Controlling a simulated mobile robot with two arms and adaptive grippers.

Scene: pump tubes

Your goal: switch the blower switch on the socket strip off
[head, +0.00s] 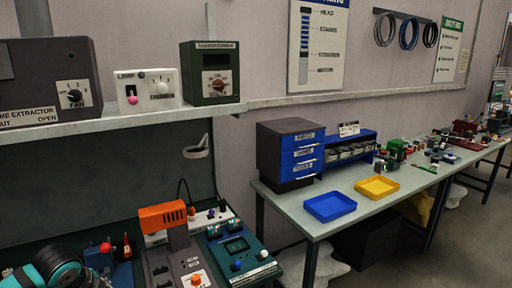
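A pale strip that looks like the socket strip (226,214) lies at the back of the green bench on the lower left. Small dark, blue and light parts sit on it, and a black cord rises from it. An orange device (162,216) on a grey stand hides part of the strip. I cannot tell which part is the blower switch or how it is set; labels there are too small to read. Neither of my grippers is in view.
A shelf (130,117) with control boxes overhangs the bench's back. A grey device with an orange knob (195,280) and a dark green unit (238,250) stand before the strip. A teal round machine (62,263) is at left. A long table (300,212) with trays stands right.

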